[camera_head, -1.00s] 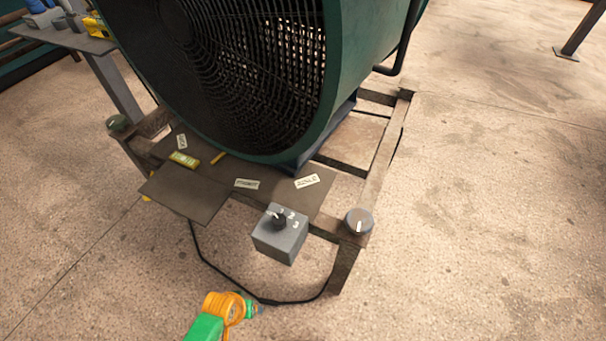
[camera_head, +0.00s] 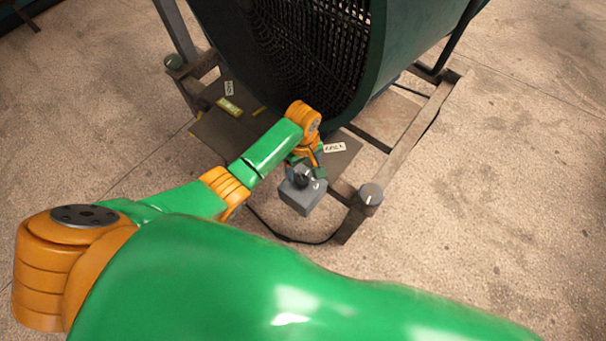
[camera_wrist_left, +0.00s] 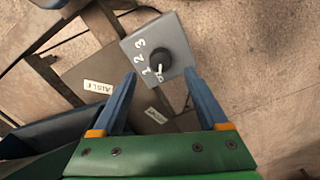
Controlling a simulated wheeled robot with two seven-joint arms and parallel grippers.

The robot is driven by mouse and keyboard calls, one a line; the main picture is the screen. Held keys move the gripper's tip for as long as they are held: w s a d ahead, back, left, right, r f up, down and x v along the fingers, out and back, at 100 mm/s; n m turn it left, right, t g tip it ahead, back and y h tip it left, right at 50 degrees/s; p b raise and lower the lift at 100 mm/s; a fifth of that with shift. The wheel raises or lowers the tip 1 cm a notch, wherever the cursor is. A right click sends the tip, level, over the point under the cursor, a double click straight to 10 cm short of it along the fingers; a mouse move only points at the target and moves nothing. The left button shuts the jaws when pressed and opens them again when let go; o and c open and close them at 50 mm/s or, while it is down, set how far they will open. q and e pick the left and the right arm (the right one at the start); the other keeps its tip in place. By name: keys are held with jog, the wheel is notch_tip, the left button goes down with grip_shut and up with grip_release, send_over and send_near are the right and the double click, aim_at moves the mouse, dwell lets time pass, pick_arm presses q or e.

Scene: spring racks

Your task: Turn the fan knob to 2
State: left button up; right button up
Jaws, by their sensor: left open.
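The fan knob (camera_head: 301,180) is black and round, on top of a small grey control box (camera_head: 302,199) at the fan stand's front. In the left wrist view the knob (camera_wrist_left: 155,62) shows a white pointer aimed at the lower end of the scale, near what looks like 0. The white figures 1, 2 and 3 run up to its left. My left gripper (camera_wrist_left: 160,73) is open, its two blue fingers apart on the near side of the knob; contact cannot be told. In the head view the wrist partly hides the box. My right gripper is not in view.
The large green fan (camera_head: 405,38) stands behind the box on a brown metal frame (camera_head: 415,130). A grey round cap (camera_head: 371,194) tops the frame corner right of the box. A white label (camera_head: 334,147) and a yellow item (camera_head: 229,107) lie on the plate. Floor at right is clear.

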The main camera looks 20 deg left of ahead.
aim_at(303, 180)
pick_arm(q)
notch_tip(303, 180, down, 6)
jog(key=shift+r+b, duration=0.1)
jog(key=shift+b, duration=0.9)
grip_shut()
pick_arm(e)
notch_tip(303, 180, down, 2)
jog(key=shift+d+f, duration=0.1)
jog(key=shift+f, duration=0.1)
pick_arm(q)
jog(key=shift+m, duration=0.3)
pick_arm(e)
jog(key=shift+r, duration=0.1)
pick_arm(q)
jog(key=m+p, duration=0.1)
jog(key=m, duration=0.1)
jog(key=shift+s+m, duration=0.1)
jog(key=shift+m, duration=0.2)
jog(key=m+p, duration=0.1)
jog(key=m, duration=0.3)
jog(key=shift+m, duration=0.3)
jog(key=m, duration=0.4)
jog(key=shift+m, duration=2)
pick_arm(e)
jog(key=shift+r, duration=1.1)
pick_arm(q)
jog(key=shift+p, duration=0.3)
